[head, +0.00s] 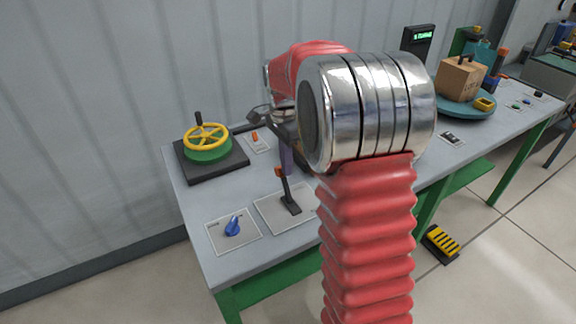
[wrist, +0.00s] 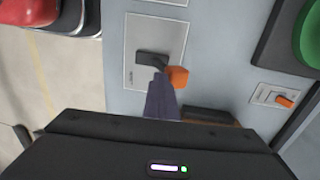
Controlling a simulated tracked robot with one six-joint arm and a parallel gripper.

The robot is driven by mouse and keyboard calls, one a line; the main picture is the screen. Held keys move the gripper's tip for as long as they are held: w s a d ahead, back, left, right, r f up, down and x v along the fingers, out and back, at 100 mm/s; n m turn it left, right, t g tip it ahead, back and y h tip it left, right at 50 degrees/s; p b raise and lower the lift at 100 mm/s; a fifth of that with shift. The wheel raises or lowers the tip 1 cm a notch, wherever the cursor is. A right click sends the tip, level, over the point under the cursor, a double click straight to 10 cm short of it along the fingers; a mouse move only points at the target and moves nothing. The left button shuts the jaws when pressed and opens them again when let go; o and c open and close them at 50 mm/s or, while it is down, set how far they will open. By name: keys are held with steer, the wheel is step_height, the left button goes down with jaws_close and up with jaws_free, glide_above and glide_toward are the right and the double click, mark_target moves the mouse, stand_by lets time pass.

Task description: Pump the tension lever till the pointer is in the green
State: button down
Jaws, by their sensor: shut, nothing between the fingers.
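No pointer or green zone shows in either view.
A yellow and green handwheel (head: 206,137) and an orange switch (head: 256,138) sit behind the lever. A blue knob (head: 233,226) is at its front left. Further right are a cardboard box (head: 461,80) on a turntable and a display (head: 420,38). My arm blocks the bench middle.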

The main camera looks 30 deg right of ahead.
steer(key=shift+w+a, duration=0.15)
steer(key=shift+w, duration=0.25)
steer(key=shift+r, duration=0.1)
step_height(320, 180, up, 12)
steer(key=s, duration=0.2)
steer(key=shift+s+d+f, duration=0.2)
steer(key=shift+s, duration=0.15)
stand_by(0.4)
stand_by(0.7)
